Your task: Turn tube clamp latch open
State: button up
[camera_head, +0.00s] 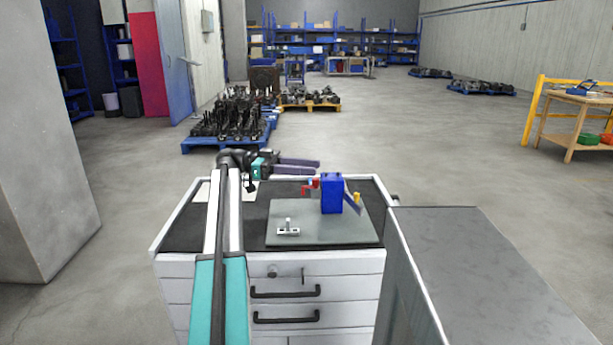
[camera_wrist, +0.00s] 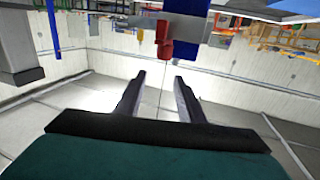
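A blue block (camera_head: 332,193) stands on a grey plate (camera_head: 320,233) on the cabinet. A red part (camera_head: 313,184) sticks out from its left side, and a yellow lever (camera_head: 355,200) slants at its right. I cannot tell which is the tube clamp latch. My gripper (camera_head: 318,167) is open and empty, with dark fingers pointing right, near the red part and apparently above and behind it. In the wrist view the gripper (camera_wrist: 160,75) shows a clear gap between its fingertips. The red part (camera_wrist: 165,32) is beyond them, beside the blue block (camera_wrist: 185,6).
A small metal T-shaped fitting (camera_head: 288,230) is at the plate's front left. The plate lies on the black top of a white drawer cabinet (camera_head: 340,262). A grey surface (camera_head: 480,265) stands at right. Pallets of parts (camera_head: 232,122) are on the floor behind.

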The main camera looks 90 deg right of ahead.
jog(key=a+r+b, duration=0.1)
jog(key=a+b, duration=0.5)
jog(key=a, duration=0.9)
jog(key=shift+w+a+b, duration=0.25)
jog(key=shift+a+b, duration=0.05)
jog(key=shift+a, duration=0.1)
jog(key=shift+r, duration=0.2)
dwell(0.7)
